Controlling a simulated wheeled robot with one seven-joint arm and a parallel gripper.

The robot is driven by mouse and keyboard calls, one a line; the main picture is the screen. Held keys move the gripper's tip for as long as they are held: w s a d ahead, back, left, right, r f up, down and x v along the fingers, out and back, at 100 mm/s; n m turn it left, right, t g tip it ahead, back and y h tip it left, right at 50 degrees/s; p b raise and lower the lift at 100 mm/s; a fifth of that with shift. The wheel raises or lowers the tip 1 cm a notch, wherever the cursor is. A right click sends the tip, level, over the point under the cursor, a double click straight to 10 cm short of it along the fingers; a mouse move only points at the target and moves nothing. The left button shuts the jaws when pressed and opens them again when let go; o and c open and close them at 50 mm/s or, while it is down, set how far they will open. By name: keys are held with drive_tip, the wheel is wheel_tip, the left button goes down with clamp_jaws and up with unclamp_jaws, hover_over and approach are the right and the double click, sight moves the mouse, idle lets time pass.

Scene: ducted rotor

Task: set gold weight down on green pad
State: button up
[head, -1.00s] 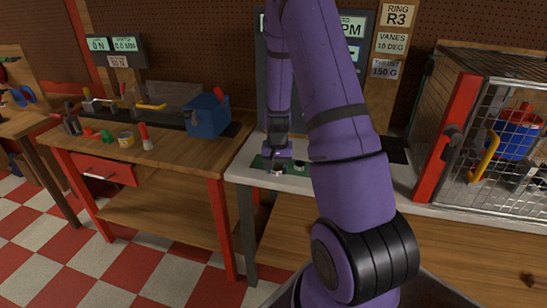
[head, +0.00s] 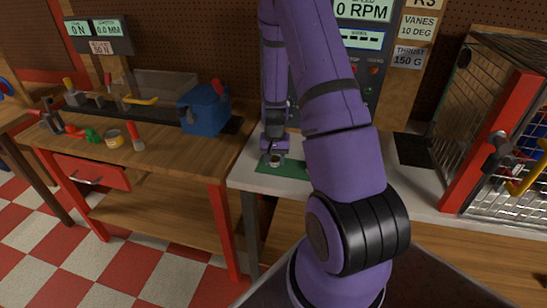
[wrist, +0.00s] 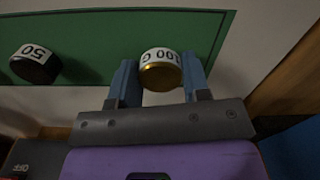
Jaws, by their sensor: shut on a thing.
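The gold weight (wrist: 161,72), with a white band reading 100 G, sits between the two blue fingers of my gripper (wrist: 161,82) in the wrist view. The fingers are shut on it. The green pad (wrist: 110,30) fills the top of the wrist view, and the weight shows over its lower right part; I cannot tell whether it touches. In the head view my gripper (head: 275,153) holds the weight (head: 275,162) at the left end of the pad (head: 295,171). My arm hides the right part of the pad.
A black weight marked 50 (wrist: 36,64) stands on the pad, left of my gripper in the wrist view. A wire cage with a red frame (head: 490,140) stands right on the bench. A wooden workbench with a blue box (head: 203,110) is at left.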

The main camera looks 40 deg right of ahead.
drive_tip(key=shift+f, duration=0.2)
drive_tip(key=shift+f, duration=0.15)
drive_tip(key=o, duration=1)
drive_tip(key=shift+o, duration=0.2)
